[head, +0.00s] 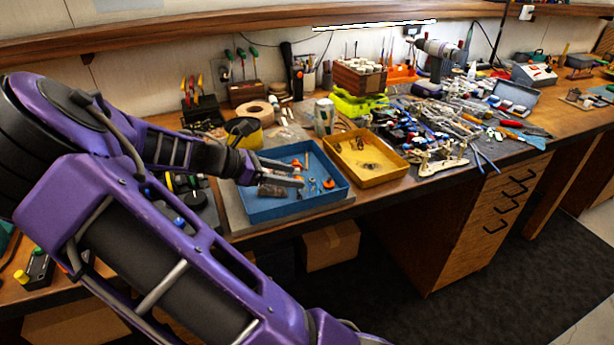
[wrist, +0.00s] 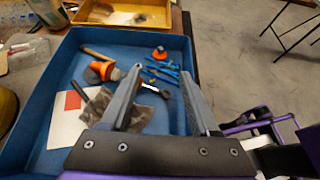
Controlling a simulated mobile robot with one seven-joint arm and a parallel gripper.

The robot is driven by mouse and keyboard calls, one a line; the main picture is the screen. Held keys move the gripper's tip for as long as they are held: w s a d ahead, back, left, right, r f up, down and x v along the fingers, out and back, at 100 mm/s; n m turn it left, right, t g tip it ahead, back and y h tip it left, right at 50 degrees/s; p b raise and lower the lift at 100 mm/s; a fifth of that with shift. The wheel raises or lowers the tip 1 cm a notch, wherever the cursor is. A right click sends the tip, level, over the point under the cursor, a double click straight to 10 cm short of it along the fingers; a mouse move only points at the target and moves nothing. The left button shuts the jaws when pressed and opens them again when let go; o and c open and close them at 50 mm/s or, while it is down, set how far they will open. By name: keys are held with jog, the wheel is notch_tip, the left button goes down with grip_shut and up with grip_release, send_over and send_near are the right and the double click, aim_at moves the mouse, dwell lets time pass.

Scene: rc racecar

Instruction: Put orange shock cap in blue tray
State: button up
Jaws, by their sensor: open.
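The blue tray (head: 300,208) lies on the workbench and fills much of the wrist view (wrist: 60,82). Two orange pieces are in it. One is a small round piece with a dark centre (wrist: 160,53), also in the head view (head: 329,184). The other is larger with a grey end (wrist: 100,72), near the tray's middle. I cannot tell for sure which is the shock cap. My gripper (head: 301,173) is open above the tray. In the wrist view, its fingers (wrist: 160,72) are spread with nothing held; both orange pieces lie beyond or beside the tips.
The tray also holds blue parts (wrist: 165,72), a clear bag of dark parts (wrist: 150,108) and a white-and-red card (wrist: 72,118). A yellow tray (head: 387,179) stands beside it on the right. Tools crowd the bench behind. Open floor lies in front.

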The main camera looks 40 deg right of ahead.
jog(key=shift+v, duration=1.5)
